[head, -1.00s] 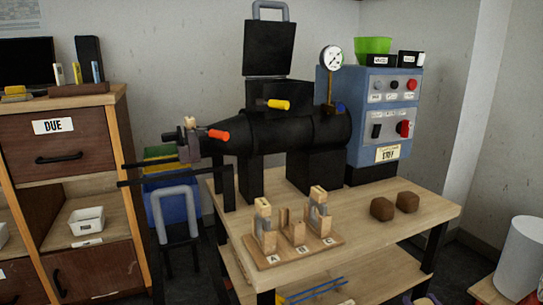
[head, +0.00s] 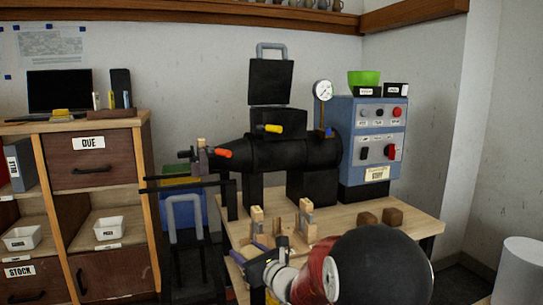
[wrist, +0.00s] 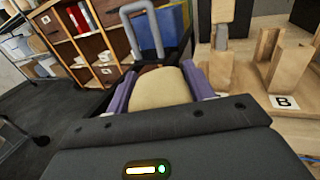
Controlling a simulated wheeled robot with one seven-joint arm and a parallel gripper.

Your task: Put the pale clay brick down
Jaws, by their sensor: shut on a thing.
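My gripper (wrist: 158,88) shows in the wrist view, its purple fingers shut on the pale clay brick (wrist: 156,86), a rounded beige block. In the head view my gripper (head: 258,248) is beside the front left part of the workbench (head: 342,212), near the wooden stand. The brick cannot be made out there. The stand's posts (head: 257,220) rise just behind my gripper, and in the wrist view the stand (wrist: 285,75) with its B label is at the right, apart from the brick.
Two brown bricks (head: 380,217) lie on the bench's right side. A black cylindrical machine (head: 290,142) and a blue control cabinet (head: 372,140) stand behind. A grey-handled blue bin (head: 184,207) is left of the bench. A shelf unit (head: 92,165) holds white trays.

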